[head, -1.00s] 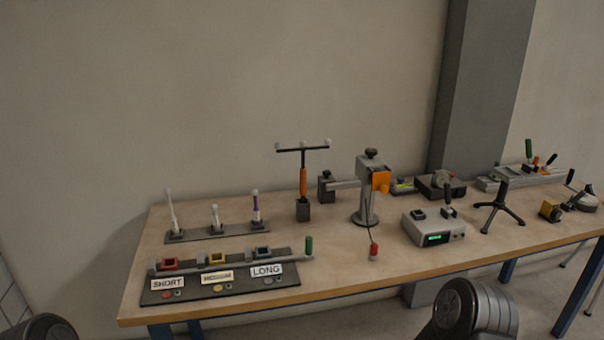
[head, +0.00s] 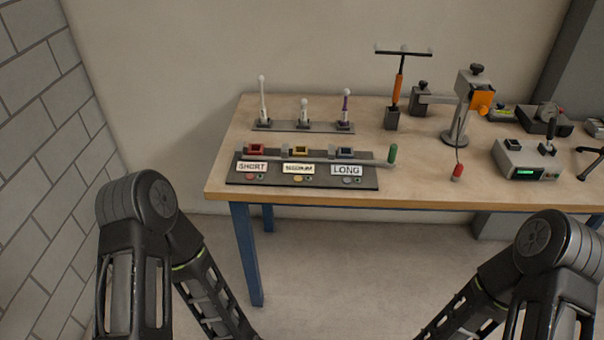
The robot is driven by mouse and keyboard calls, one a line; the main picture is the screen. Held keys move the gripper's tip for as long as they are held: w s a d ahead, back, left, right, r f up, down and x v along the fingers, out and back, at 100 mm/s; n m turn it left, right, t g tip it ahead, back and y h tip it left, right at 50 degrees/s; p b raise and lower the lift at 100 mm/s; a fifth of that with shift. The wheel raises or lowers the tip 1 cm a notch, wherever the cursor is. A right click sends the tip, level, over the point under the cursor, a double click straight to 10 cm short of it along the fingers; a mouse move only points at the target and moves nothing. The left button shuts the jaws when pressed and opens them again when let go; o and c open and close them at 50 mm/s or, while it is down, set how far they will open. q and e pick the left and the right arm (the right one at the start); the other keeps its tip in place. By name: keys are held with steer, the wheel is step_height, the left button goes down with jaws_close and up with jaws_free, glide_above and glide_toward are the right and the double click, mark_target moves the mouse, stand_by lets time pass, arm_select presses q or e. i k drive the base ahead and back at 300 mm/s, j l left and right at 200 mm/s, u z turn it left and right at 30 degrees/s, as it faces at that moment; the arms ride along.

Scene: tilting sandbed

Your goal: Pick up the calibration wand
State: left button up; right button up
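The calibration wand (head: 398,87) looks to be the T-shaped tool with an orange handle and a thin black crossbar carrying small pale balls. It stands upright in a dark block (head: 391,119) toward the back of the wooden table (head: 430,185). Nothing of mine touches it. Both my arms show in the lower part of the head view, in front of the table and apart from it. Neither gripper is in view; both are below the picture edge.
Right of the wand is a grey stand (head: 456,136) with an orange part and a hanging red-ended cable. A rack (head: 295,126) holds three upright probes. Nearer lies a labelled SHORT/LONG panel (head: 370,184) with a green-handled bar. A grey meter box (head: 527,160) stands at right.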

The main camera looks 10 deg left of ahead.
mark_target(376, 47)
steer(key=l+u, duration=0.25)
steer(key=u, duration=0.2)
steer(key=l+u, duration=0.2)
steer(key=u, duration=0.3)
steer(key=k+l+u, duration=0.1)
steer(key=u, duration=0.35)
steer(key=l, duration=0.15)
